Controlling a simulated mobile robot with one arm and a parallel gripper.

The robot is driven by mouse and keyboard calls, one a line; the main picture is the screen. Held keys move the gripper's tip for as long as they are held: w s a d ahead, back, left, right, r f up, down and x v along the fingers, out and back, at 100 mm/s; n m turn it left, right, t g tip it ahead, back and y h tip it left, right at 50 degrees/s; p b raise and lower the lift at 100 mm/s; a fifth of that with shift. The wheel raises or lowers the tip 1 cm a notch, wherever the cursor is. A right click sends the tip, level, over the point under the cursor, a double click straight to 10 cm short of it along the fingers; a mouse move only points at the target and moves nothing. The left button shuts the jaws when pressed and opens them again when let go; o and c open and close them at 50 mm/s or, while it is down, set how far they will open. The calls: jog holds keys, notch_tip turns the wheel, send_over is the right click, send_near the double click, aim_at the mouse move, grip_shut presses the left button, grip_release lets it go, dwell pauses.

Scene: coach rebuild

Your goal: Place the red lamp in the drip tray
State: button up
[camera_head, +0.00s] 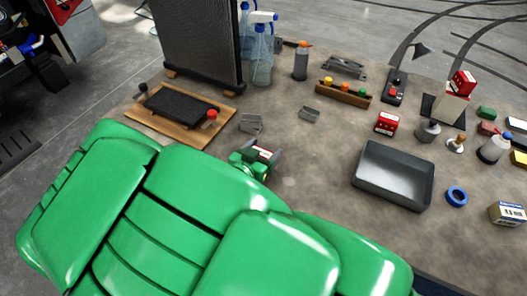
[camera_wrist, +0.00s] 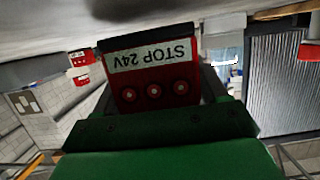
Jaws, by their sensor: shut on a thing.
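My gripper (camera_head: 259,165) is shut on a red lamp (camera_head: 265,152), left of the tray. In the wrist view the held red lamp (camera_wrist: 154,80) fills the middle, with a white "STOP 24V" label upside down and several round studs below it. The drip tray (camera_head: 388,193) is a dark grey, shallow rectangular pan on the bench, with nothing visible in it. A similar red block (camera_head: 387,123) stands behind the tray, and another (camera_head: 463,82) sits on a pale block at the back right.
A blue ring (camera_head: 456,197) and a small box (camera_head: 507,213) lie right of the tray. A wooden board with a black pad (camera_head: 175,109) is at left. Spray bottles (camera_head: 262,55) and a tall dark panel (camera_head: 196,40) stand behind. Bench between gripper and tray is clear.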

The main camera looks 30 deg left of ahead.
jog(key=shift+f, duration=0.3)
jog(key=shift+f, duration=0.2)
jog(key=o, duration=1.1)
jog(key=shift+v, duration=1.15)
jog(key=shift+d+f+v, duration=0.1)
jog(key=shift+v, duration=0.6)
jog(key=shift+d+f+v, duration=0.1)
jog(key=shift+f+v, duration=0.05)
jog(key=shift+v, duration=1.95)
